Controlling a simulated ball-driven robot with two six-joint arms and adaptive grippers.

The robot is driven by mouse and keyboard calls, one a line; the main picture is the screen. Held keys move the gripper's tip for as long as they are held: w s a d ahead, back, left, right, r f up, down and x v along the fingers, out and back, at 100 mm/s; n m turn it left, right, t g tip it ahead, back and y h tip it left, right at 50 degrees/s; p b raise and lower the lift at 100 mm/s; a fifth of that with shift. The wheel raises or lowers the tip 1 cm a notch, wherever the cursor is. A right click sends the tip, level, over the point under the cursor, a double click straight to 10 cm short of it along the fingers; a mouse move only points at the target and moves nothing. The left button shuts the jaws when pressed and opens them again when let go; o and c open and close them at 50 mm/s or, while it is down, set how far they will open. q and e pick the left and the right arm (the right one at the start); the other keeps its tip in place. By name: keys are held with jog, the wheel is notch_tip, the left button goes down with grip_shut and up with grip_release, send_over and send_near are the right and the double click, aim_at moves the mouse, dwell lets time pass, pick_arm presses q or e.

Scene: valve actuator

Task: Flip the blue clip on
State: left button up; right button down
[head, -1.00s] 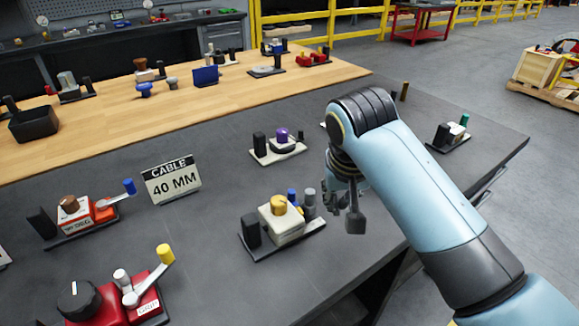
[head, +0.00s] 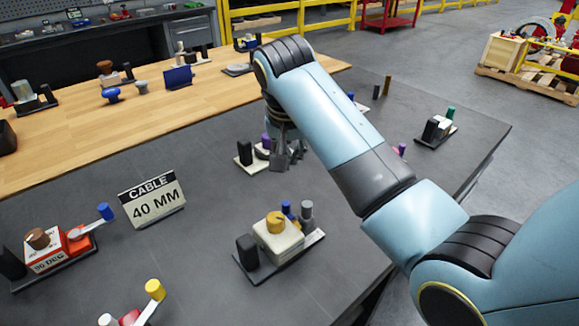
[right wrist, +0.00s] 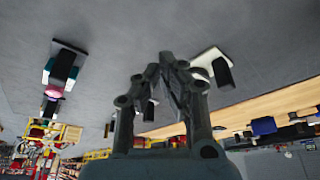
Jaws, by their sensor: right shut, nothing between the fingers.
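Several blue parts are in the head view, and I cannot tell which is the blue clip. A blue post (head: 286,207) stands behind the yellow knob (head: 276,222) on a cream block. A blue-tipped lever (head: 105,211) is on the red and white unit at left. A small blue tip (head: 351,96) shows just beyond my right arm. My right gripper (head: 278,160) is shut and empty, pointing down beside the purple-topped unit (head: 266,142), partly covering it; contact cannot be told. The fingers also show in the right wrist view (right wrist: 160,75). My left gripper is out of view.
A "CABLE 40 MM" sign (head: 152,202) stands on the dark tabletop. A green-topped unit (head: 450,113) is near the right edge. A blue plate (head: 178,77) stands on the wooden bench behind. Dark tabletop between sign and cream unit is clear.

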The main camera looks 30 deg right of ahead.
aim_at(288, 210)
jog(key=x, duration=0.8)
jog(key=shift+d+f, duration=0.15)
jog(key=shift+f, duration=0.2)
jog(key=s+a+p, duration=0.1)
jog(key=s+a, duration=0.1)
jog(key=shift+s+a+r+p, duration=0.15)
jog(key=shift+s+r+p, duration=0.05)
jog(key=shift+s+p, duration=0.15)
jog(key=shift+s+a, duration=0.15)
jog(key=shift+s, duration=0.1)
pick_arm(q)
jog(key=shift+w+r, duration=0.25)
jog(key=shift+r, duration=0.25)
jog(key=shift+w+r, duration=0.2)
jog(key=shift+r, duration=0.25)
pick_arm(e)
jog(key=shift+f, duration=0.1)
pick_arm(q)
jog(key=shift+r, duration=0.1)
